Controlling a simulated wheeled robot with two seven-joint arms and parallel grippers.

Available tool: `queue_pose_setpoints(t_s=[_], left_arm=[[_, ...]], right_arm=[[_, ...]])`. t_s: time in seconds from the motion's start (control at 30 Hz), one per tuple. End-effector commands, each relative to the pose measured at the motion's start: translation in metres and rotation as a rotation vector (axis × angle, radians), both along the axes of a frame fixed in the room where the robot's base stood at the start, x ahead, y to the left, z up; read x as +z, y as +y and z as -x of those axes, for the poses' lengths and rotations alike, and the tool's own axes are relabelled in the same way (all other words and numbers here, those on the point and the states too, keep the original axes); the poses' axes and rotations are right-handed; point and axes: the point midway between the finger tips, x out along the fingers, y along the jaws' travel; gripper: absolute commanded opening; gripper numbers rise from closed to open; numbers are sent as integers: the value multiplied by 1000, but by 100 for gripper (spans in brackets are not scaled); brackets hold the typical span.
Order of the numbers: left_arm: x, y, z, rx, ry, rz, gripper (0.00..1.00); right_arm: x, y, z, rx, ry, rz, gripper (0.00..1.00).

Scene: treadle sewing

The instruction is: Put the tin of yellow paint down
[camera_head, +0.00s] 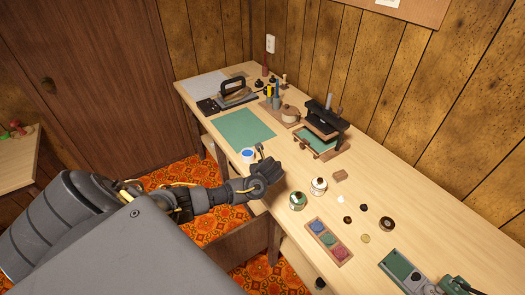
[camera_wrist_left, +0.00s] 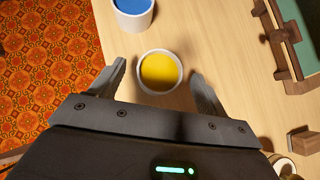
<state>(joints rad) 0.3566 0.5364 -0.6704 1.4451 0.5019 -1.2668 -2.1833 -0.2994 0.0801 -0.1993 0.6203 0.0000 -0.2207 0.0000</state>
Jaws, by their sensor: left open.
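The tin of yellow paint (camera_wrist_left: 160,70) is a white round pot with yellow inside. In the left wrist view it appears upright over the pale wooden table, near the front edge, between the fingers of my left gripper (camera_wrist_left: 162,76). The fingers are open, one on each side of it. In the head view my left gripper (camera_head: 262,160) is low over the table's front part and hides the yellow tin. A similar tin of blue paint (camera_wrist_left: 133,12) stands just beyond; it also shows in the head view (camera_head: 248,155). My right gripper is out of view.
A green mat (camera_head: 243,131) lies behind the tins. A dark press (camera_head: 322,132) stands to the right, towards the wall. Two small round jars (camera_head: 319,186) and a tray of coloured pads (camera_head: 328,242) are nearer on the table. The front edge drops to an orange patterned floor.

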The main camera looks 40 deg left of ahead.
Motion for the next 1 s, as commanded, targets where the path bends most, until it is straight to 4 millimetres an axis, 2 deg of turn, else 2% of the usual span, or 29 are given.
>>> queue_pose_setpoints(t_s=[0.2,0.53,0.9,1.0], left_arm=[[-21,12,-12,3,1,1,76],[-24,15,-14,0,0,2,74],[-24,15,-14,0,0,2,26],[-23,15,-14,0,-2,2,16]], right_arm=[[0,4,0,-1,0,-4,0],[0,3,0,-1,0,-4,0],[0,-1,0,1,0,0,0],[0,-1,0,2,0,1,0]])
